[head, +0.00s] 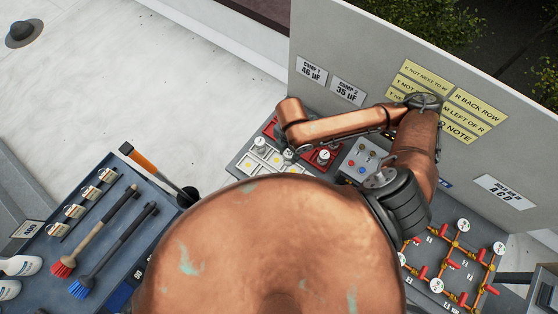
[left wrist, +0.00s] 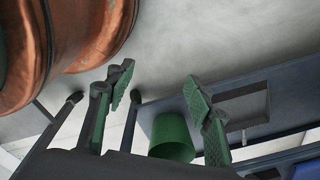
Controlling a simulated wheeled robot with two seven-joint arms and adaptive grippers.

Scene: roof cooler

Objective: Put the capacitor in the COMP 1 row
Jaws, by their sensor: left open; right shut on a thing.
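A tray with red and pale sections (head: 250,165) lies below the upright grey panel. White-topped capacitors stand in it, one at the left (head: 260,144) and one at the right (head: 323,156). My left gripper (left wrist: 160,78) is open and empty in the left wrist view, away from the tray.
A gauge manifold with red valves (head: 455,260) stands at the right. A small box with coloured knobs (head: 360,160) sits beside the tray. A dark bench (head: 110,225) at the left holds brushes and small boxes. A green bin (left wrist: 172,138) shows below my left fingers.

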